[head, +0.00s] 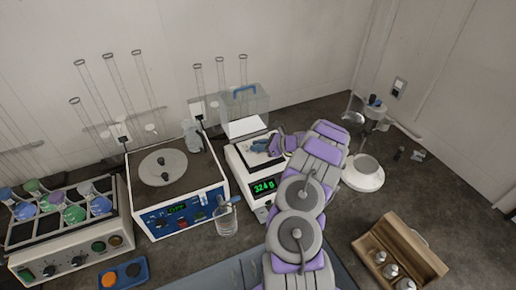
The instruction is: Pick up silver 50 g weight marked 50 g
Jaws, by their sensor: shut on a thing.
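Several silver weights stand in a wooden box (408,250) at the lower right of the head view. The visible ones are a small weight (380,256), a larger one (390,270) and another (405,284) at the picture's edge. Their markings are too small to read, so I cannot tell which is 50 g. My gripper (272,146) is over the pan of the white balance (240,165), well away from the box. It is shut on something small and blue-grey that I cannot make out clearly. My arm hides part of the balance.
The balance display shows green digits, about 32.4 g. Left of it are a hotplate (215,190), a beaker (226,222) and a shaker with flasks (120,240). A clear box (258,100) is behind. A white round-based device (362,180) stands between balance and wooden box.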

